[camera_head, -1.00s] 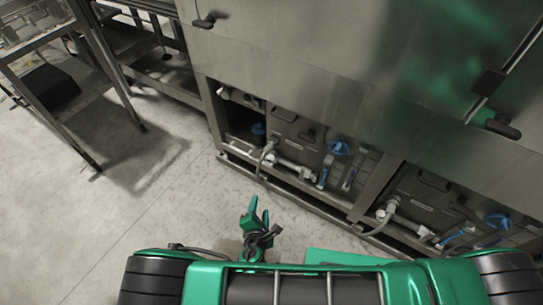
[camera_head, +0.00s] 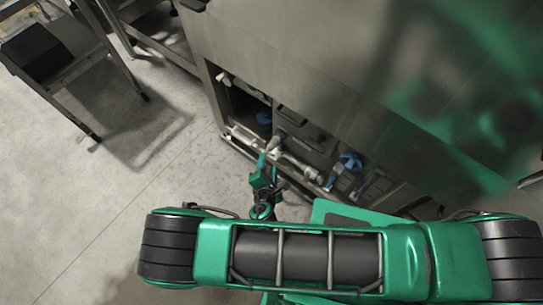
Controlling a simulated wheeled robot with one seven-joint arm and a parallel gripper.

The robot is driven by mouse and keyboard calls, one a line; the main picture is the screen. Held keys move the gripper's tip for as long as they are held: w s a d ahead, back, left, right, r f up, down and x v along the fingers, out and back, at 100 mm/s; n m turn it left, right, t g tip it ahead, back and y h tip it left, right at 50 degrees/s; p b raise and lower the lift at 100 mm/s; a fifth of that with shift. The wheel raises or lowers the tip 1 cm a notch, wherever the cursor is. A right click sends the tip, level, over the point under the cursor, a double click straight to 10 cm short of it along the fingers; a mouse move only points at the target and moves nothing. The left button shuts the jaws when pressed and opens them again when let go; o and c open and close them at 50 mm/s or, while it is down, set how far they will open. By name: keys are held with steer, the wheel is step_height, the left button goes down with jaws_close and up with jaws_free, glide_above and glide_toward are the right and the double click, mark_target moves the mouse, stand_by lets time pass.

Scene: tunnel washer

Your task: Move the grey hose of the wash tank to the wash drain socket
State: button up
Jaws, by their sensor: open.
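A grey hose (camera_head: 273,147) hangs at the left tank in the open lower bay of the washer, with a pale fitting at its upper end. I cannot read labels, so I cannot tell whether this is the wash tank. My gripper (camera_head: 267,163) is open, right in front of this hose and overlapping its lower part in the picture. I cannot tell whether they touch; nothing shows held between the fingers. White pipe fittings (camera_head: 302,168) lie to the right of the hose. I cannot make out which fitting is the wash drain socket.
A blue-handled valve (camera_head: 350,160) sits right of the fittings, and another blue part (camera_head: 264,117) is inside the bay. The washer's steel frame (camera_head: 216,98) borders the bay at left. A metal stand (camera_head: 70,85) is at upper left. The floor (camera_head: 120,185) at left is clear.

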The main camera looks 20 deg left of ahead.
mark_target(270, 150)
steer(key=x, duration=1)
steer(key=shift+w+f, duration=0.1)
steer(key=shift+w, duration=0.25)
jaws_close()
steer(key=shift+s+a, duration=0.3)
steer(key=shift+s, duration=0.45)
steer(key=shift+s+a, duration=0.35)
steer(key=shift+s, duration=0.45)
steer(key=shift+s+a, duration=0.3)
steer(key=shift+s, duration=0.45)
